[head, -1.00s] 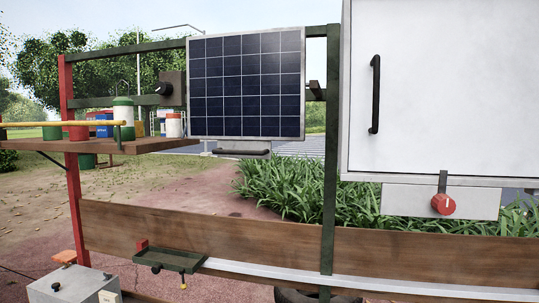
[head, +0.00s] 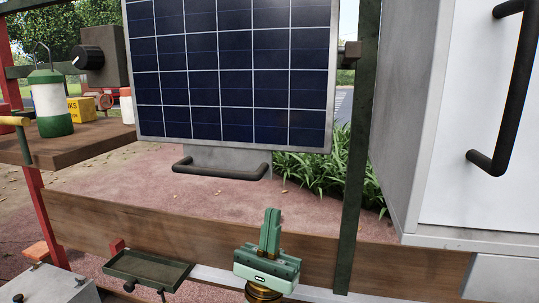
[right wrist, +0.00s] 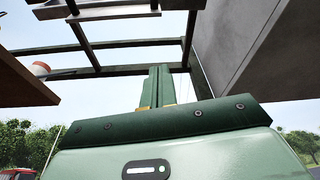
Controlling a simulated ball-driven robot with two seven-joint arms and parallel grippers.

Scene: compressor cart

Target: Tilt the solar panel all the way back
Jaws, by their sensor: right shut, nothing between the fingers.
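The solar panel (head: 235,65), dark blue cells in a pale frame, faces me and looks close to upright in the head view; its top is cut off. A grey plate with a black bar handle (head: 220,172) hangs at its lower edge. My right gripper (head: 271,218), green, is below and a little right of the handle, fingers up, shut and empty, apart from it. In the right wrist view my shut fingers (right wrist: 158,78) point up toward the frame bars. What looks like the panel's lower edge (right wrist: 105,12) shows at the top left. My left gripper is out of view.
A green post (head: 358,150) and a white cabinet with a black handle (head: 508,90) stand to the right. A wooden shelf (head: 85,145) with a lantern (head: 50,105) is at left. A wooden board (head: 160,225) and small green tray (head: 148,270) lie low.

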